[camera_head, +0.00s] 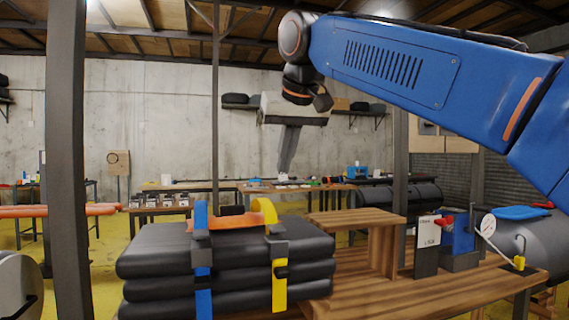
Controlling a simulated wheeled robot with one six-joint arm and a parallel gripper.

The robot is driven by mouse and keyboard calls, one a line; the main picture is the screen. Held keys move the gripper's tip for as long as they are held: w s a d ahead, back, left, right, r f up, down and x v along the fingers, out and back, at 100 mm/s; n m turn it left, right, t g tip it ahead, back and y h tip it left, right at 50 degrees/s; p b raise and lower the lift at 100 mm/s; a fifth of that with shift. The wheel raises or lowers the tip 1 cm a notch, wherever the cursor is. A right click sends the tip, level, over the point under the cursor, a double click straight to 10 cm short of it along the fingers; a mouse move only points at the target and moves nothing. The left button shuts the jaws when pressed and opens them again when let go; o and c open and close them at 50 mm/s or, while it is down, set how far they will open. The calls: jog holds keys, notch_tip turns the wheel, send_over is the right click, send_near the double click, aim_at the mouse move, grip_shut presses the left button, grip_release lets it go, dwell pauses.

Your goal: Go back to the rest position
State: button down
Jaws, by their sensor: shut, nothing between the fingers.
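My blue arm (400,70) reaches in from the right edge and bends down at its grey wrist joint. My gripper (286,168) hangs from it near the middle of the view, pointing down. Its fingers show as one dark grey shape, together and holding nothing. It is up in the air above the stack of black folded boat bundles (160,262), apart from it. A blue strap (203,268) and a yellow strap (279,268) run around the stack. An orange piece (228,223) lies on its top between the straps.
A wooden workbench (360,290) carries the stack, a small wooden shelf (345,216), a white card (428,231), a blue-and-grey holder (460,240) and a gauge (488,225). A dark post (67,150) stands at left, a thinner one (215,130) behind the stack. Tables line the back wall.

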jog(key=s+d+f+m+h, duration=0.1)
jog(key=s+d+f, duration=0.5)
jog(key=f, duration=0.4)
jog(key=s+d+f+g, duration=0.1)
jog(key=s+d+f, duration=0.3)
jog(key=d+f, duration=0.55)
jog(key=s+d+f+m+h, duration=0.1)
jog(key=s+d+f, duration=0.5)
jog(key=f, duration=0.5)
jog(key=s+d+f, duration=0.2)
jog(key=s+f, duration=0.2)
jog(key=f, duration=0.4)
jog(key=s+d+f+m+g, duration=0.1)
jog(key=s+d+f, duration=0.2)
jog(key=f, duration=0.6)
jog(key=shift+s+d, duration=0.2)
jog(key=shift+s, duration=0.9)
